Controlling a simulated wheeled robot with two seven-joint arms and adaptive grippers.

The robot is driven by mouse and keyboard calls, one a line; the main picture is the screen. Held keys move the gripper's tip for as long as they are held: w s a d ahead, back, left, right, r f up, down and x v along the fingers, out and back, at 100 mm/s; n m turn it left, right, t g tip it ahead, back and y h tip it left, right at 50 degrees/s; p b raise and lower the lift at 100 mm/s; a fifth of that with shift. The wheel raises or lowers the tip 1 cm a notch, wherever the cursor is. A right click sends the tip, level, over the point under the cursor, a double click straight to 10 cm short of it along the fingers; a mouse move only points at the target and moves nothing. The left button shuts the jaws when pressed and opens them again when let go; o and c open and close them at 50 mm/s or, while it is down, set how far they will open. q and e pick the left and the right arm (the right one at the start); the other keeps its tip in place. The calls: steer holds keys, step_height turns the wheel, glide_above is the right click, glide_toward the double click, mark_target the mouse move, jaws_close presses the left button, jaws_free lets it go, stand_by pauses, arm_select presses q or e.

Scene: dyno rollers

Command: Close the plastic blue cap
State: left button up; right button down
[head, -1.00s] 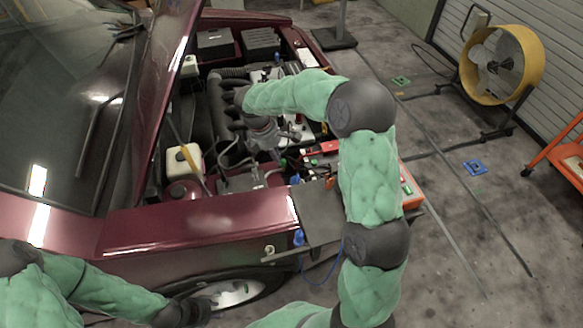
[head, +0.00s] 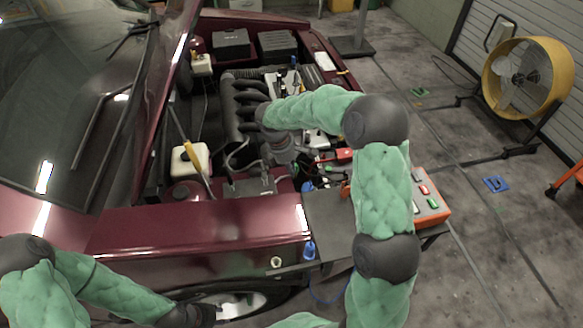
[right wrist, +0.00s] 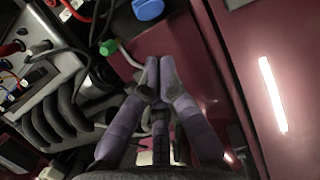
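A blue cap (head: 307,186) shows in the engine bay near the car's front edge. In the right wrist view a rounded blue cap (right wrist: 148,9) is at the top edge, partly cut off. Whether it sits open or shut on its neck I cannot tell. My right gripper (head: 285,153) is over the engine, up and left of the cap in the head view. In the right wrist view its fingertips (right wrist: 160,62) are together, empty, and apart from the cap. My left gripper (head: 200,315) is low at the left by the front wheel; its fingers are unclear.
A green cap (right wrist: 108,47) and cables lie near the blue cap. A white reservoir (head: 190,160) is left of the gripper. A blue-topped item (head: 309,250) stands by the front edge. A red control box (head: 430,206) is to the right. A yellow fan (head: 525,78) stands on the floor.

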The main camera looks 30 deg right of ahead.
mark_target(308, 187)
steer(key=d+f+b, duration=0.1)
steer(key=f, duration=0.1)
steer(key=d+f+b, duration=0.1)
steer(key=d+f, duration=0.1)
steer(key=f, duration=0.1)
steer(key=s+d+f+b, duration=0.1)
steer(key=f, duration=0.2)
steer(key=shift+d+f, duration=0.15)
steer(key=shift+d, duration=0.2)
steer(key=shift+s, duration=0.1)
steer(key=shift+d+p, duration=0.25)
steer(key=shift+p, duration=0.25)
steer(key=shift+y, duration=0.4)
steer(key=shift+s+d+p, duration=0.1)
steer(key=shift+d+p, duration=0.05)
steer(key=shift+p, duration=0.25)
